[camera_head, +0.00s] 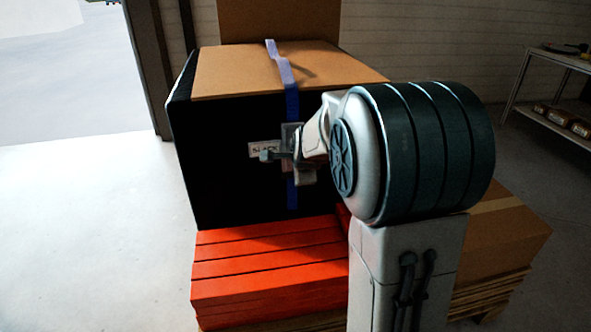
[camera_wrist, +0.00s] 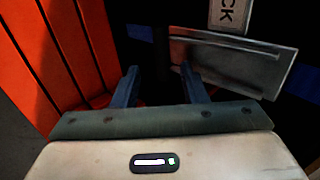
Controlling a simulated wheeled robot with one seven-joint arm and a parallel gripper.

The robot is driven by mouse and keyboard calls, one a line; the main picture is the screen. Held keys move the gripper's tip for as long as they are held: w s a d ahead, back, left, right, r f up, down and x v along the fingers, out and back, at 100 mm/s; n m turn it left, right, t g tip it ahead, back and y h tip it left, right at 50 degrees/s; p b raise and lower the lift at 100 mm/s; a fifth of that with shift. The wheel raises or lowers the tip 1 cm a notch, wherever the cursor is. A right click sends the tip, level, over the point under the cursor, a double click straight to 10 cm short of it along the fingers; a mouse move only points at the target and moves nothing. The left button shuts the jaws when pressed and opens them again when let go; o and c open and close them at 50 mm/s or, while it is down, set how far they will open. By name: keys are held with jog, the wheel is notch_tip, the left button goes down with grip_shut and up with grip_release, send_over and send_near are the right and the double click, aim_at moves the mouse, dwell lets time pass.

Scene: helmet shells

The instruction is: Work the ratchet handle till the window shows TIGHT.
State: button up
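A blue strap (camera_head: 292,103) runs over the brown top of a large black-sided crate (camera_head: 225,150) and down its front. A grey metal ratchet (camera_head: 291,133) sits on the strap; its plate (camera_wrist: 235,62) fills the upper right of the wrist view. A pale window label beside it (camera_head: 259,150) appears to read SLACK; the wrist view shows only its end, "CK" (camera_wrist: 229,13). My gripper (camera_wrist: 160,72) is close to the ratchet, its two blue-grey fingers apart. A dark upright shape lies beyond the gap; I cannot tell whether it is the handle. My wrist partly covers the ratchet.
The crate stands on red slatted boards (camera_head: 268,265). A cardboard box (camera_head: 500,235) on a pallet is at the right. A shelf with items (camera_head: 560,110) stands at the far right. The floor at left (camera_head: 90,220) is clear.

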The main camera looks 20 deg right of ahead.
jog(key=p+v, duration=0.2)
jog(key=v, duration=0.6)
